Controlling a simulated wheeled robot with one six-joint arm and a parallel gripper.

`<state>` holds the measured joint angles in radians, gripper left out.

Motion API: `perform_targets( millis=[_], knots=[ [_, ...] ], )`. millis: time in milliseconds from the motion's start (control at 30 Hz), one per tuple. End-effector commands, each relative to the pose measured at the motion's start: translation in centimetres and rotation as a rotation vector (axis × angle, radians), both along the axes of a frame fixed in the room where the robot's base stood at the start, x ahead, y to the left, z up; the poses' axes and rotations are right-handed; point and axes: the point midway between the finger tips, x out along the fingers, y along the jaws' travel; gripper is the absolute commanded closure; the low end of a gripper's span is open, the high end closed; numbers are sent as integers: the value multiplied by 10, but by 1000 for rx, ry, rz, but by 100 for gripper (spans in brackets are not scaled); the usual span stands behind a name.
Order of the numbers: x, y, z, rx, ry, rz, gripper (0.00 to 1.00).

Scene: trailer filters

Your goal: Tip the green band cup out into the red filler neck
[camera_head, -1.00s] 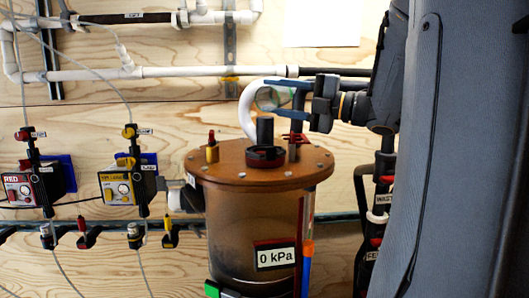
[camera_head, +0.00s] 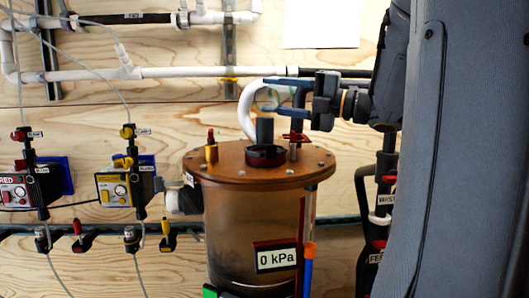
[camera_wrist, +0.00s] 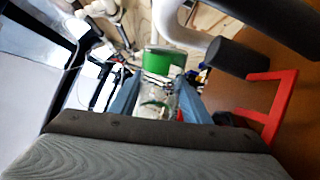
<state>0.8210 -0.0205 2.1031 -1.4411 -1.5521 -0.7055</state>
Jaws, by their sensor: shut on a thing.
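My gripper (camera_head: 268,95) is shut on the green band cup (camera_head: 272,98), above the tank lid. In the wrist view, the clear cup (camera_wrist: 158,98) lies between my two blue-grey fingers (camera_wrist: 157,98), with its wide green band (camera_wrist: 164,62) beyond the fingertips. The cup is tilted, but its mouth and contents are not clear.
A white curved hose (camera_head: 247,112) stands just behind and left of the cup. A red handle (camera_head: 297,138) rises from the lid (camera_head: 230,168) on the right; it shows close by in the wrist view (camera_wrist: 275,100). A yellow valve box (camera_head: 118,190) hangs left.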

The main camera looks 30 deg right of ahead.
Motion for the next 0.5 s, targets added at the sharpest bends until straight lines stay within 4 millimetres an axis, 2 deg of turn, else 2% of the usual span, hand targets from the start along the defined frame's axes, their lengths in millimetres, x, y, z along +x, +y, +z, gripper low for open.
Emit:
perform_targets(
  millis=[500],
  knots=[
    [-1,2,-4,-46,-36,0,83]
  ],
)
